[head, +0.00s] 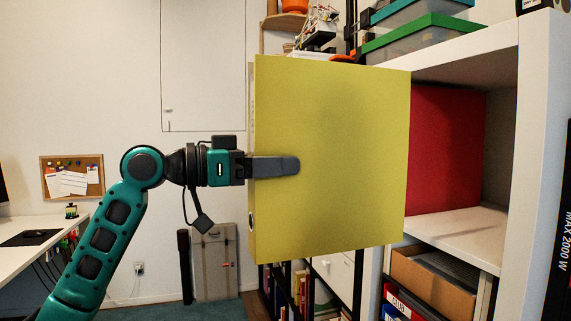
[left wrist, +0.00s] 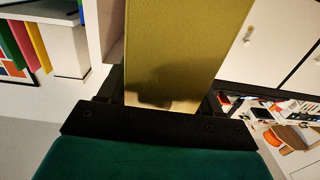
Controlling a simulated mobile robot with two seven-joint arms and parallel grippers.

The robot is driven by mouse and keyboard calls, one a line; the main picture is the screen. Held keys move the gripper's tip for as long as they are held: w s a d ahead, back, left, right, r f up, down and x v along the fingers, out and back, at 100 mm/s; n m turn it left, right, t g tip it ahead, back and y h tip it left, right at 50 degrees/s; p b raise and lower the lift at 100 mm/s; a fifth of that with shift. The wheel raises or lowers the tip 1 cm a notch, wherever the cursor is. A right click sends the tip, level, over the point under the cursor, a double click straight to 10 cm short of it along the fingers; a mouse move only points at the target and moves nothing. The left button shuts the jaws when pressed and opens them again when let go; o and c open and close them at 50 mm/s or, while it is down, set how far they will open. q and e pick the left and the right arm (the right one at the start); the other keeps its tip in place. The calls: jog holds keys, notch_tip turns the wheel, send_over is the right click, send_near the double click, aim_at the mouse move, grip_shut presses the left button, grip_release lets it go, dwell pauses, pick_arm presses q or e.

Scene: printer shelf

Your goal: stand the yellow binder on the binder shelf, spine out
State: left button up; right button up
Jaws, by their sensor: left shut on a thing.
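The yellow binder (head: 345,140) is upright in the head view, its broad side facing me. My left gripper (head: 276,166) is shut across its left edge, where a narrow strip with a finger hole shows low down. In the left wrist view the yellow binder (left wrist: 185,45) runs away from between the jaws of my left gripper (left wrist: 160,103). The white binder shelf (head: 455,228) is on the right, and a red binder (head: 447,150) stands in it. The binder's right edge overlaps the shelf opening; I cannot tell whether it is inside. My right gripper is not in view.
Below the shelf board are a cardboard box (head: 430,283) and more binders. Lidded boxes (head: 425,38) stand on top of the unit. A white upright (head: 540,150) bounds the compartment at the right. A grey case (head: 215,262) stands by the wall.

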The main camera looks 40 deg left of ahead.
pick_arm(q)
jog(key=shift+w+d+r+p, duration=0.25)
jog(key=shift+d+r+p, duration=0.2)
jog(key=shift+r+p, duration=0.25)
jog(key=p, duration=0.4)
send_near(378, 152)
jog(key=p+x, duration=0.1)
jog(key=x, duration=0.2)
jog(key=a+p+x, duration=0.1)
jog(key=p+x, duration=0.1)
jog(key=x, duration=0.2)
jog(key=w+p+x, duration=0.1)
jog(key=p+x, duration=0.1)
jog(key=x, duration=0.2)
jog(key=shift+w+a, duration=0.15)
jog(key=shift+w, duration=0.1)
jog(key=x, duration=1)
jog(key=shift+f, duration=0.15)
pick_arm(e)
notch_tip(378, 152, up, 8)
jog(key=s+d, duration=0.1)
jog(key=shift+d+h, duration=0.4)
pick_arm(q)
jog(key=shift+f, duration=0.4)
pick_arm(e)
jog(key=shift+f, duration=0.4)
